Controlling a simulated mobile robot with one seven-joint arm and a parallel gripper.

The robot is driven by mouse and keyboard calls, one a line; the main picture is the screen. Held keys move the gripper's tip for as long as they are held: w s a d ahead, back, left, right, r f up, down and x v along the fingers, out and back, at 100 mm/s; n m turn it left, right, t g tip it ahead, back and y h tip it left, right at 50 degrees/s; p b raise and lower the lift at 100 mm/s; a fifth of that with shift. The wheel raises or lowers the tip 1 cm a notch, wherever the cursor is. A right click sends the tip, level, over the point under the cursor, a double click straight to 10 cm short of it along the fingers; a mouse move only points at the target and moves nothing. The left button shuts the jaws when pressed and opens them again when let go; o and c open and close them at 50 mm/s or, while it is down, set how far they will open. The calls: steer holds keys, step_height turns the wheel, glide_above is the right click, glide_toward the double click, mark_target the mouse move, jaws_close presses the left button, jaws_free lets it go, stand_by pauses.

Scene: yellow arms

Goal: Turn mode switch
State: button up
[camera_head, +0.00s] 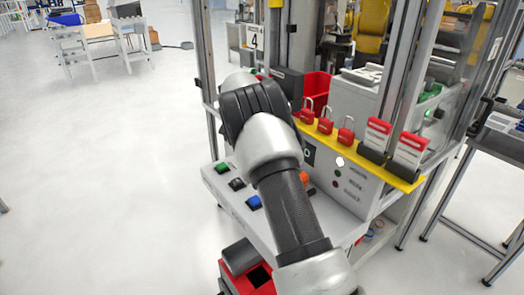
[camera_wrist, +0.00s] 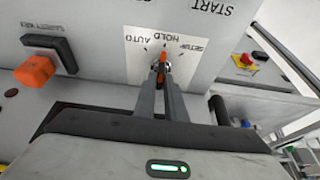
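In the wrist view, which shows the panel upside down, the mode switch (camera_wrist: 163,61) has an orange pointer on a white plate marked AUTO, HOLD and SETUP. The pointer is turned roughly toward HOLD. My gripper (camera_wrist: 161,76) reaches the switch, with its two grey fingers close together on either side of the orange handle. They look shut on it, though the contact is partly hidden. In the head view, my arm covers both the switch and my gripper.
An orange key (camera_wrist: 35,71) by a SAFETY KEY label and a red emergency button (camera_wrist: 246,60) flank the switch. In the head view, a yellow rail (camera_head: 352,155) with red padlocks (camera_head: 325,122) overhangs the panel. Blue (camera_head: 253,202) and green (camera_head: 222,168) buttons line its front.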

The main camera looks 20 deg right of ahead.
steer(key=o, duration=0.4)
steer(key=shift+c, duration=0.2)
steer(key=shift+r, duration=0.1)
steer(key=v, duration=1.7)
steer(key=shift+a+r, duration=0.1)
steer(key=shift+r, duration=0.05)
